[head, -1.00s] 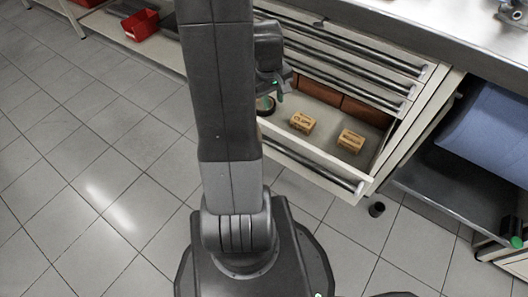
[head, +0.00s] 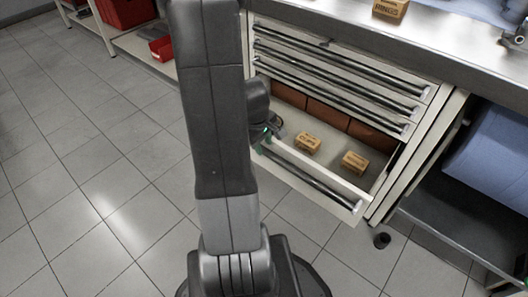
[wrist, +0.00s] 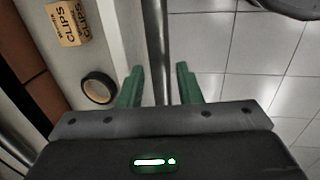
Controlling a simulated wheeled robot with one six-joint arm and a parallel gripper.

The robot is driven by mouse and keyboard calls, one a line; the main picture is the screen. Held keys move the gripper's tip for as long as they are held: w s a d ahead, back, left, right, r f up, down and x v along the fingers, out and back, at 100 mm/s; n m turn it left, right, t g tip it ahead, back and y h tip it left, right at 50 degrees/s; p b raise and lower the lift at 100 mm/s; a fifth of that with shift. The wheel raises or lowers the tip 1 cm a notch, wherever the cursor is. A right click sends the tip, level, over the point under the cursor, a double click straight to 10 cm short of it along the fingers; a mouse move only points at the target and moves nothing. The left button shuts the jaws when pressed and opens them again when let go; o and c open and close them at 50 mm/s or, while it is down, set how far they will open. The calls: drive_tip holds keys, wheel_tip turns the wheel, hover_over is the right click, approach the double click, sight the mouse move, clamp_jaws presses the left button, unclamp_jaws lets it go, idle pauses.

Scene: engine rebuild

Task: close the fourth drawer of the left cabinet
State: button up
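The open drawer (head: 335,172) of the cabinet sits below three shut drawers whose bar handles show. Its front carries a long metal bar handle (head: 318,183). In the wrist view the bar handle (wrist: 162,40) runs up between the green fingers of my gripper (wrist: 158,70). The fingers are apart, one on each side of the bar, with gaps beside it. In the head view my gripper (head: 266,142) is at the left part of the drawer's front, and my arm hides the drawer's left end.
Inside the drawer lie two small cardboard boxes (head: 308,143) (head: 354,162) and a black tape roll (wrist: 98,88). Another box (head: 390,8) stands on the metal counter (head: 465,50). A small black object (head: 382,240) is on the floor. The floor before the drawer looks mostly clear.

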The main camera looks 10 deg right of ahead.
drive_tip(key=shift+w+d+f+b, duration=0.1)
drive_tip(key=shift+f+b, duration=0.05)
drive_tip(key=shift+f, duration=0.5)
drive_tip(key=shift+w+d+f+b, duration=0.1)
drive_tip(key=shift+f+b, duration=0.05)
drive_tip(key=shift+f, duration=0.45)
clamp_jaws()
drive_tip(key=shift+w+d+r+p, duration=0.1)
drive_tip(key=shift+w+d+p, duration=0.25)
drive_tip(key=shift+d+p, duration=0.15)
drive_tip(key=w+d+p, duration=0.7)
drive_tip(key=w+d, duration=0.3)
drive_tip(key=d, duration=0.3)
drive_tip(key=shift+w+d+p, duration=0.35)
drive_tip(key=shift+p, duration=0.05)
unclamp_jaws()
